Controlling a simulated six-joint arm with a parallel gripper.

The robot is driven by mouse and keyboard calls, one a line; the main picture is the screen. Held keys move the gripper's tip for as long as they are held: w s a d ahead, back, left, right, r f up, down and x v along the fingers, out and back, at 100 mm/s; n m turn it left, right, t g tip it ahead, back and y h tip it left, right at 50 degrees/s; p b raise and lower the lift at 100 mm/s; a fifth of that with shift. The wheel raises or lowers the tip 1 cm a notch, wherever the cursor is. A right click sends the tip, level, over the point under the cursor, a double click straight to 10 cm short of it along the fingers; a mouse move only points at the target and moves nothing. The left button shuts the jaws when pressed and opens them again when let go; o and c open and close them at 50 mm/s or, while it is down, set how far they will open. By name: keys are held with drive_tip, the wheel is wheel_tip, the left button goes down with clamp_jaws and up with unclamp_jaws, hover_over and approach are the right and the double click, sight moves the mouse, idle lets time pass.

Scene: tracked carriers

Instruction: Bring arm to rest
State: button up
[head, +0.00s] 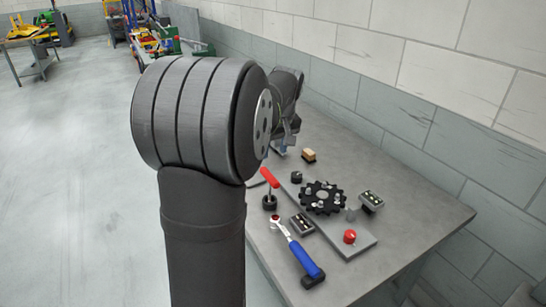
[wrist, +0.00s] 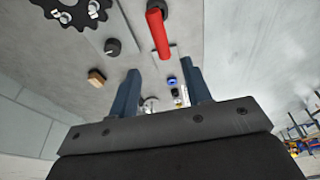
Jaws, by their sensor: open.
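My gripper (wrist: 160,98) is open and empty in the wrist view, its two dark blue fingers spread apart. The table's grey surface lies beyond the fingers. In the head view my arm fills the middle, and the gripper (head: 283,143) is partly hidden behind it, above the far left part of the grey table (head: 425,213).
A black sprocket (head: 322,197) sits on a grey plate, with a red knob (head: 349,237) near it. A blue-handled wrench (head: 301,256) lies at the front. A wooden-topped brush (head: 308,155) is farther back. A tiled wall (head: 420,95) bounds the right side. Open floor lies left.

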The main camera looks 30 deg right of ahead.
sight(270, 175)
idle(0.4)
drive_tip(key=x, duration=1.2)
drive_tip(key=shift+f, duration=0.1)
drive_tip(key=v, duration=0.2)
drive_tip(key=shift+w+r, duration=0.25)
drive_tip(key=shift+r, duration=0.65)
drive_tip(key=shift+f, duration=0.1)
